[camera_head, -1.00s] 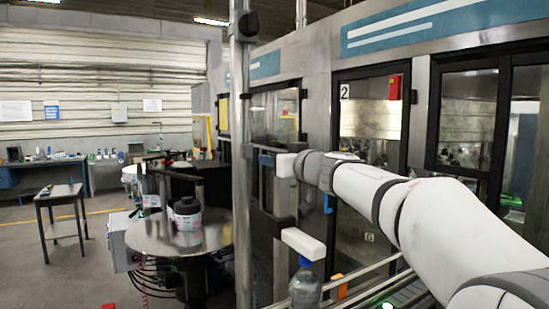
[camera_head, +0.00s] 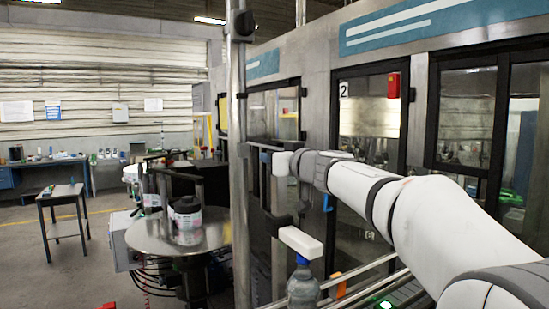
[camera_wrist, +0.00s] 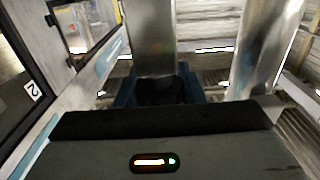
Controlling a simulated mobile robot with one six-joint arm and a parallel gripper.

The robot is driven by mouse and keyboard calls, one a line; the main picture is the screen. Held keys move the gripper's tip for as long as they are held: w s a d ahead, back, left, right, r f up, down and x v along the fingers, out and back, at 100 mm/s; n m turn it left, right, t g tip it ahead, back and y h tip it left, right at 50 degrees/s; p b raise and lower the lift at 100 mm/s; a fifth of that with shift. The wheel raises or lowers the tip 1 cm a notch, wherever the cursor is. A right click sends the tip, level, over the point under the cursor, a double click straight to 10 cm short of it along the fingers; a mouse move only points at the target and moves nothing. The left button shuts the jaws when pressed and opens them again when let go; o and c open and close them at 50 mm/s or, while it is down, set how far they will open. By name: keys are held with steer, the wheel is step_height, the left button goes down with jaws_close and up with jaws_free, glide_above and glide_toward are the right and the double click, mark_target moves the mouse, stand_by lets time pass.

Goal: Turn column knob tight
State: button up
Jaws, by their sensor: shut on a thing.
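My gripper (camera_head: 264,158) reaches from the right to a metal column behind the front steel post in the head view. Its blue fingers show on either side of a black knob (camera_wrist: 160,91) in the wrist view. The gripper is shut on this knob, in front of a shiny metal column (camera_wrist: 154,40). The gripper's dark body fills the bottom of the wrist view and hides the knob's near part. In the head view the knob is too small and covered to make out.
A round metal table (camera_head: 150,238) with a labelled reel (camera_head: 186,222) stands left of the post. Below my arm are a white block (camera_head: 301,241), a clear bottle (camera_head: 303,288) and conveyor rails (camera_head: 372,266). Glazed machine doors (camera_head: 365,150) line the right. Open floor lies left.

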steer(key=shift+a+r, duration=0.1)
steer(key=shift+a, duration=0.05)
steer(key=shift+m+t+h, duration=0.7)
steer(key=shift+m+h, duration=0.2)
steer(key=shift+h, duration=0.3)
steer(key=m+h+b, duration=0.1)
steer(key=b, duration=0.1)
steer(key=m+t+h+b, duration=0.1)
steer(key=h+b, duration=0.1)
steer(key=f+m+h+b, duration=0.1)
steer(key=b, duration=0.1)
steer(key=shift+w+d+t, duration=0.1)
steer(key=shift+d+t, duration=0.2)
steer(key=m+h+b, duration=0.1)
steer(key=h+b, duration=0.2)
steer(key=b, duration=0.2)
steer(key=shift+d+r+m, duration=0.1)
steer(key=shift+d+m, duration=0.05)
steer(key=shift+m, duration=0.25)
steer(key=m+h+b, duration=0.1)
steer(key=h+b, duration=0.1)
steer(key=h, duration=0.1)
steer(key=shift+d+r+m, duration=0.15)
steer(key=shift+r+m, duration=0.05)
steer(key=shift+m, duration=0.2)
steer(key=shift+m+h, duration=0.3)
steer(key=shift+h, duration=0.2)
steer(key=o, duration=1)
steer(key=shift+d, duration=0.1)
